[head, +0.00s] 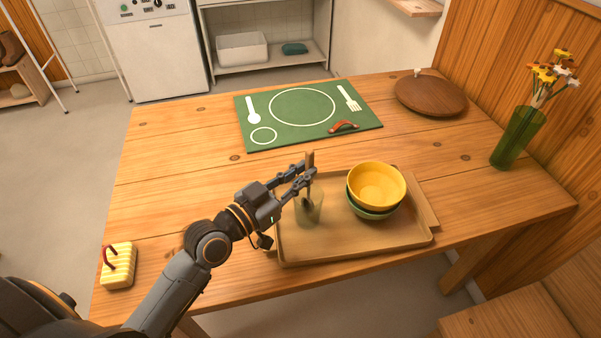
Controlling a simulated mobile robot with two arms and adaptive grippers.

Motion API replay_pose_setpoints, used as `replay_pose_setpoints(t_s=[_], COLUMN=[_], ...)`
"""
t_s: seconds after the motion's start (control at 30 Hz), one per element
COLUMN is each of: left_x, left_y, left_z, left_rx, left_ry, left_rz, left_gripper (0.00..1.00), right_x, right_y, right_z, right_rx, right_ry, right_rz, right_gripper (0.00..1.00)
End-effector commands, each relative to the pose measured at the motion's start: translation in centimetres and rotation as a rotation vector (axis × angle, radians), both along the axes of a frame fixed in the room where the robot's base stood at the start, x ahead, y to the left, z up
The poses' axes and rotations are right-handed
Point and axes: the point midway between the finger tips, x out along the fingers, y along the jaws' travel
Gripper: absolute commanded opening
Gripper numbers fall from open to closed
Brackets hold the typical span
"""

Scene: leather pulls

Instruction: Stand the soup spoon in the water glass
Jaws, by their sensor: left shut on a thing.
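The water glass (317,214) is clear, slightly greenish, and stands upright on the left part of the wooden tray (352,249). My left gripper (307,173) is just above the glass, shut on the soup spoon (310,157). The spoon is brown and close to upright, with its handle end sticking up above the fingers. A dark lower end of it shows through the glass wall; it looks to be inside the glass, but I cannot tell whether it touches the bottom. The fingers hide the spoon's middle. My right gripper is not in view.
Stacked yellow and green bowls (377,186) stand on the tray, right of the glass. Behind lies a green placemat (300,138) with a red-brown leather pull (343,127). A round wooden lid (430,96), a flower vase (517,139) and a striped yellow block (118,268) stand around the table.

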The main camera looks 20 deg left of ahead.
Motion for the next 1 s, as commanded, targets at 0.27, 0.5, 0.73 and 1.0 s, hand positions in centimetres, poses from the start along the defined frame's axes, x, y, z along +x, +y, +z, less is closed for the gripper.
replay_pose_setpoints(t_s=[0.27, 0.5, 0.73, 1.0], left_x=[0.0, 0.0, -1.6, -6.3], left_y=[0.0, 0.0, 0.8, 3.0], left_z=[0.0, 0.0, -0.2, -0.3], left_rx=[0.0, 0.0, 0.004, 0.007], left_ry=[0.0, 0.0, 0.004, 0.007], left_rz=[0.0, 0.0, 0.0, -0.003], left_gripper=[0.41, 0.41, 0.41, 0.41], right_x=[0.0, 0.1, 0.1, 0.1], right_y=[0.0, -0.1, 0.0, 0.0], right_z=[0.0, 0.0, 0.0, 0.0], right_rx=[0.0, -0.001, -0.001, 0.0], right_ry=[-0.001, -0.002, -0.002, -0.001], right_rz=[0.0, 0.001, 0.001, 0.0], right_gripper=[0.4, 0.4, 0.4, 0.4])
